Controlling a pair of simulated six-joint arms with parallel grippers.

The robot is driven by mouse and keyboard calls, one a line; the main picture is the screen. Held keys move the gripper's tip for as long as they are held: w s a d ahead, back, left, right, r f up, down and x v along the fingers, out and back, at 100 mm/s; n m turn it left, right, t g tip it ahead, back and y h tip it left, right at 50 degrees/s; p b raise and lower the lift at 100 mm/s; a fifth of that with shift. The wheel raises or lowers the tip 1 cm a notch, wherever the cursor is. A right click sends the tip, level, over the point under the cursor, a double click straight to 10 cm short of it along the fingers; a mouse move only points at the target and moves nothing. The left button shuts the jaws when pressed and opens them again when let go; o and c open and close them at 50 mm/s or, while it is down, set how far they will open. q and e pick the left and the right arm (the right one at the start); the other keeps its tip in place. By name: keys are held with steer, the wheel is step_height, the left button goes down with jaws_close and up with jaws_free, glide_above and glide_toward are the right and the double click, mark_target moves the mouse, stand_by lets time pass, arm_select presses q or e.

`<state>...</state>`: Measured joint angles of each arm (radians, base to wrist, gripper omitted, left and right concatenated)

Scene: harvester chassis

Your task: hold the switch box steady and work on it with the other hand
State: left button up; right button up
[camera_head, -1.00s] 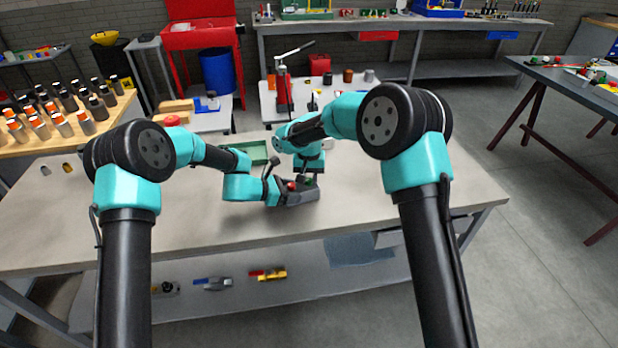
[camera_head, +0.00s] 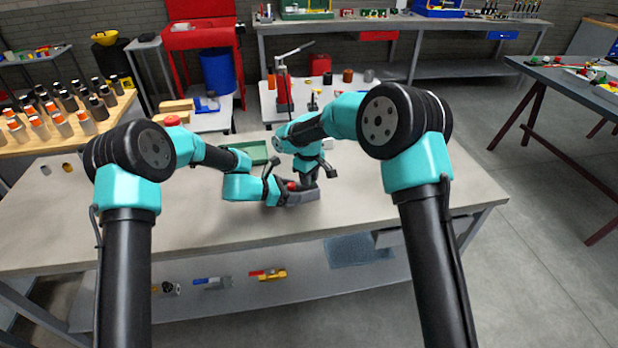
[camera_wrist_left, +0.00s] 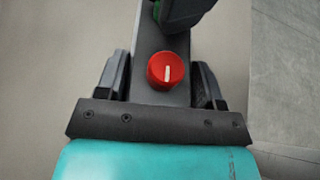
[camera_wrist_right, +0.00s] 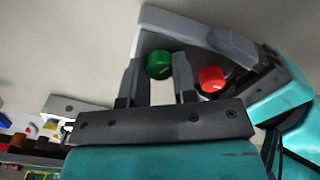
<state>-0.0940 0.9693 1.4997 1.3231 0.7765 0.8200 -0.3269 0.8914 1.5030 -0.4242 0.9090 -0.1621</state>
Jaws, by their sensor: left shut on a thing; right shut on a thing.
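The switch box (camera_head: 301,198) is a grey block on the workbench. My left gripper (camera_head: 277,188) is shut on one end of it, with a finger along each side in the left wrist view (camera_wrist_left: 160,85). A red knob (camera_wrist_left: 166,70) with a white line stands on the box between those fingers. My right gripper (camera_head: 309,181) points down over the other end. In the right wrist view its fingers (camera_wrist_right: 158,78) are shut on a green knob (camera_wrist_right: 159,64), one on each side. The head view hides the green knob behind my right gripper.
A green tray (camera_head: 252,151) lies behind my left forearm on the workbench (camera_head: 380,200). A wooden rack (camera_head: 50,135) of several bottles stands at the left. The bench top right of the box is clear.

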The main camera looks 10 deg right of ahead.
steer(key=n, duration=0.5)
steer(key=shift+n, duration=0.3)
stand_by(0.4)
steer(key=o, duration=0.9)
steer(key=shift+o, duration=0.2)
step_height(320, 180, up, 12)
